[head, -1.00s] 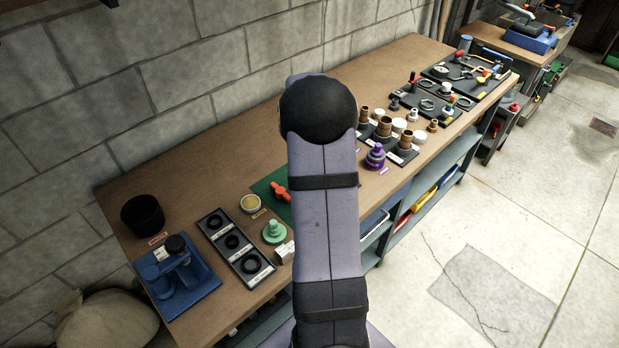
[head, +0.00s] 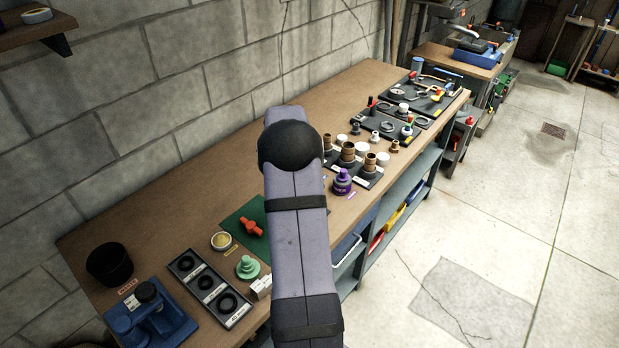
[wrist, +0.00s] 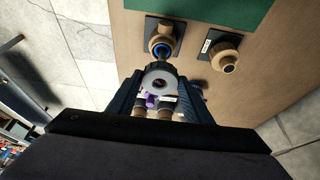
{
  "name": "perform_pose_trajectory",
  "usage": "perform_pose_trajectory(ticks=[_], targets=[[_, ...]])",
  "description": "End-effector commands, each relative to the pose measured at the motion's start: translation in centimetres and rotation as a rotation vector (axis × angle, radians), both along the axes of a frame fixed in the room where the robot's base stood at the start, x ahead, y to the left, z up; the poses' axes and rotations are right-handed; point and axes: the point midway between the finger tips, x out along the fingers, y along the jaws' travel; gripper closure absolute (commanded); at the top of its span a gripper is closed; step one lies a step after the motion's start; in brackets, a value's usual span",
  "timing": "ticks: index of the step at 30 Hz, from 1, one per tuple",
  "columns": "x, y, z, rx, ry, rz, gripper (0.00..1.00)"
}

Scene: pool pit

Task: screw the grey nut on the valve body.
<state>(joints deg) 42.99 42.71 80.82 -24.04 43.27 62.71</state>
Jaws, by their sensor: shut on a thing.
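My gripper (wrist: 160,92) is shut on the grey nut (wrist: 160,82), a thick ring with a pale grey face and dark hole, in the wrist view. Just beyond it in the picture stands a tan fitting (wrist: 160,44) with a blue inner part on a dark square plate; it looks like the valve body. I cannot tell whether nut and fitting touch. A second tan fitting (wrist: 228,58) lies to the right on a labelled plate. In the head view, brown fittings (head: 348,151) stand on the bench; my arm hides my gripper and the nut.
The wooden bench (head: 150,222) carries a purple stepped part (head: 342,182), a green mat (head: 243,216) with an orange-red handle, a green knob (head: 247,267), a tray of black rings (head: 208,283), a black pot (head: 110,263) and a blue fixture (head: 150,315). A block wall stands behind.

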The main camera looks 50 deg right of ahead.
Motion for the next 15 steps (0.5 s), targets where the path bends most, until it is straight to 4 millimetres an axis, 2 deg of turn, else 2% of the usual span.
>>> perform_pose_trajectory(ticks=[6,15], targets=[[0.0,0.0,-1.7,0.001,0.001,0.001,0.76],[0.0,0.0,-2.4,0.000,0.000,0.001,0.76]])
